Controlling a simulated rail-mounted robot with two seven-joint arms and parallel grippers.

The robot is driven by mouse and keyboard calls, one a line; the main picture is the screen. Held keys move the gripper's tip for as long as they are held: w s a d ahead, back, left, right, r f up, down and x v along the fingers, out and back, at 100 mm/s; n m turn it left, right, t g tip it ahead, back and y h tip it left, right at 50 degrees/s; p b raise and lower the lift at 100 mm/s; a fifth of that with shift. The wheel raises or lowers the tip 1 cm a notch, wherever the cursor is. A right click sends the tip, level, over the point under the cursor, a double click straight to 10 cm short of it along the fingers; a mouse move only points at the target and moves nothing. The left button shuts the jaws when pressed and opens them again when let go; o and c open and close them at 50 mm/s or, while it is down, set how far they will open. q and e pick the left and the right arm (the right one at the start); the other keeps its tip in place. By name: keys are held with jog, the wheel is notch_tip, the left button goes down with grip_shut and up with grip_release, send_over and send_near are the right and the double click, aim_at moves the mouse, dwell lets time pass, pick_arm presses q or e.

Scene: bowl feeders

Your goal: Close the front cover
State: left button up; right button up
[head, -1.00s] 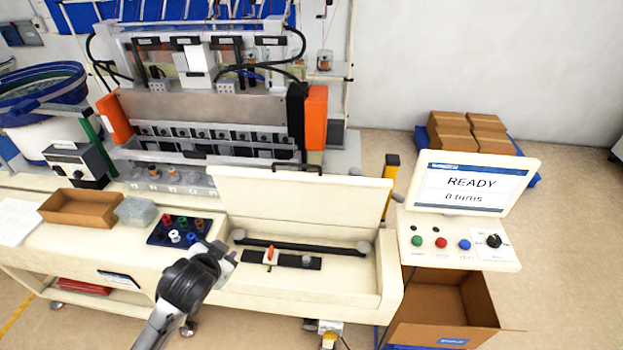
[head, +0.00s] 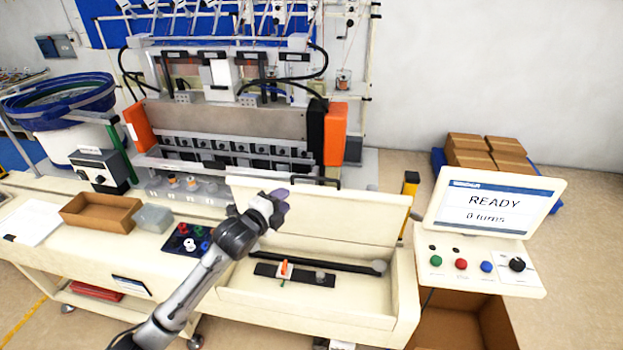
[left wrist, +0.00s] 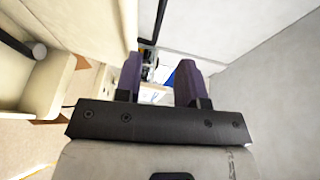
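The front cover (head: 350,217) is a cream panel standing raised and open at the back of the cream trough. A black handle (head: 318,181) sits at its top edge. My left gripper (head: 279,199) is in front of the left part of the cover, below its top edge in the picture. In the left wrist view, its two purple fingers (left wrist: 158,80) are apart with nothing held between them. A cream panel, probably the cover, fills the upper left there. Whether the gripper touches the cover cannot be told. My right gripper is not in view.
The trough (head: 330,302) holds a black strip with an orange part. A screen reading READY (head: 492,207) stands at the right above coloured buttons. A tray of coloured pieces (head: 186,242) and a cardboard tray (head: 100,212) lie left. The winding machine (head: 225,120) stands behind.

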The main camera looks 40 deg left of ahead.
aim_at(309, 179)
pick_arm(q)
jog(key=w, duration=0.4)
jog(key=w+f+p, duration=0.1)
jog(key=w, duration=0.4)
jog(key=w+a, duration=0.1)
jog(key=w, duration=0.3)
jog(key=shift+w+a+f, duration=0.1)
jog(key=shift+w+f, duration=0.05)
jog(key=shift+w, duration=0.05)
grip_shut()
